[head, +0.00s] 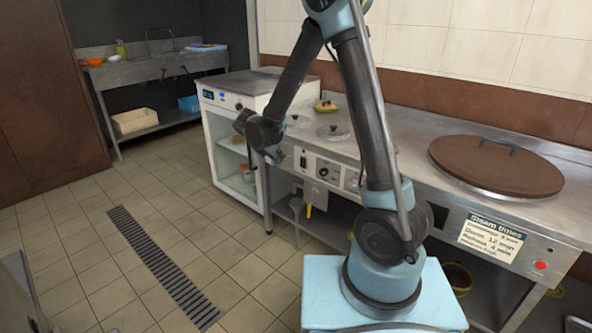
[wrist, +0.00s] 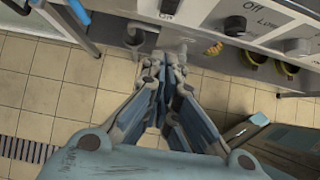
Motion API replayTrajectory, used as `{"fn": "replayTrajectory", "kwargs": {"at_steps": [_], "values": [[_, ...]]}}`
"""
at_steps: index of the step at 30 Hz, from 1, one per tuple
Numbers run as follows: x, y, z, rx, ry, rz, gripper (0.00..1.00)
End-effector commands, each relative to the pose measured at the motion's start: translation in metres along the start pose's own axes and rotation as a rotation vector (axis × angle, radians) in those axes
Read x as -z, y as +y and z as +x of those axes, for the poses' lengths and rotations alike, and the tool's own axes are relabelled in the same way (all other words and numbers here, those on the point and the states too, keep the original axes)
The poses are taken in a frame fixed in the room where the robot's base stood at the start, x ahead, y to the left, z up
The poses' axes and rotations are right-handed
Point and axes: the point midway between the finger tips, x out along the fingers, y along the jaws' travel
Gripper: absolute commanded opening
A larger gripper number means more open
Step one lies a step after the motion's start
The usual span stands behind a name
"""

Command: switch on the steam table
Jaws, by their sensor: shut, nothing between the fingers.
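The steam table (head: 400,140) is a long steel counter with round lids on top and a control panel (head: 335,172) on its front. The panel has a dark rocker switch (head: 303,162) and a round black knob (head: 323,172). In the wrist view the rocker switch (wrist: 169,7) is at the top edge, partly cut off, and the knob (wrist: 236,25) is right of it below the word "Off". My gripper (wrist: 170,62) is shut and empty. Its tips are below the switch in the picture, near the panel's lower edge; contact cannot be told. In the head view my gripper (head: 276,156) is left of the panel.
A white cabinet (head: 225,150) with an open front stands left of the steam table. A large brown lid (head: 497,166) covers the right well. A red button (head: 540,265) sits beside the steam times sign (head: 492,240). Tiled floor at left is clear around a drain grate (head: 160,260).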

Motion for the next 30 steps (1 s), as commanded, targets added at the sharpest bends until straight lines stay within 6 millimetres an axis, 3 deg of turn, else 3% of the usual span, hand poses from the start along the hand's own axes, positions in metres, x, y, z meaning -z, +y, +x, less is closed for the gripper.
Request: {"fn": "replayTrajectory", "kwargs": {"at_steps": [8,25,30], "values": [[0.000,0.000,0.013,0.001,0.000,0.003,0.00],[0.000,0.000,0.100,0.001,0.000,0.003,0.00],[-0.017,-0.001,0.117,0.001,0.000,0.004,0.00]]}}
